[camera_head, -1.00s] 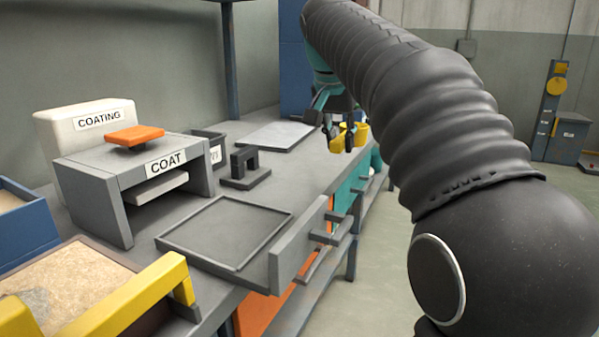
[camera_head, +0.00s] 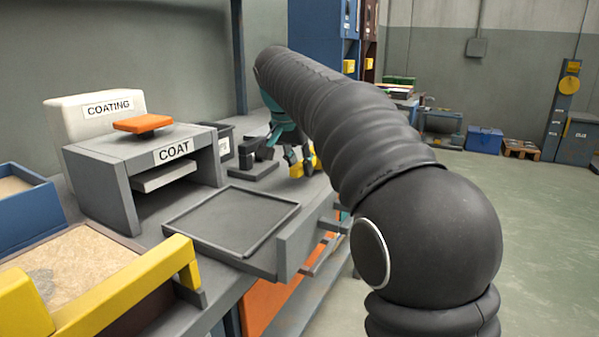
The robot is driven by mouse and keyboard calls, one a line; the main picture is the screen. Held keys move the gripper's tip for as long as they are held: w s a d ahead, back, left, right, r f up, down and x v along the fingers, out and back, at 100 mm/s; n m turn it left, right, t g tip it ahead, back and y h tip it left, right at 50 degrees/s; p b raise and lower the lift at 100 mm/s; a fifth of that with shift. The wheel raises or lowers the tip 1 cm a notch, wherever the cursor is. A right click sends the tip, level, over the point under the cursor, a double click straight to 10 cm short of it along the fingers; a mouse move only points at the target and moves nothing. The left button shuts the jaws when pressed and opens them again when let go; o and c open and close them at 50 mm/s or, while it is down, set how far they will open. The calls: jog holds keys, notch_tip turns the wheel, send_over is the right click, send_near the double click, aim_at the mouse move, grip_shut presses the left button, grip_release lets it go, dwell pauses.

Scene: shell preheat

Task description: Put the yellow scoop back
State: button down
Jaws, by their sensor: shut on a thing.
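My gripper (camera_head: 298,156), teal with dark fingers, is shut on the yellow scoop (camera_head: 296,170) over the workbench, right of the dark bracket. Only small yellow parts of the scoop show between and beside the fingers. My arm hides its right side. I cannot tell whether the scoop touches the bench. The dark arch-shaped bracket (camera_head: 252,168) stands on the bench just left of my gripper.
The grey COAT box (camera_head: 150,170) with an orange top knob (camera_head: 142,123) stands left. An empty shallow grey tray (camera_head: 232,222) lies in front. A sand-filled bin (camera_head: 75,265) with a yellow handle (camera_head: 125,290) is at front left. Open floor lies right.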

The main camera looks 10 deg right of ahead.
jog(key=shift+f, duration=0.5)
jog(key=shift+f, duration=0.15)
jog(key=c, duration=1)
grip_release()
jog(key=p+v, duration=0.3)
jog(key=v, duration=0.9)
jog(key=shift+w+r, duration=0.1)
jog(key=shift+r, duration=0.1)
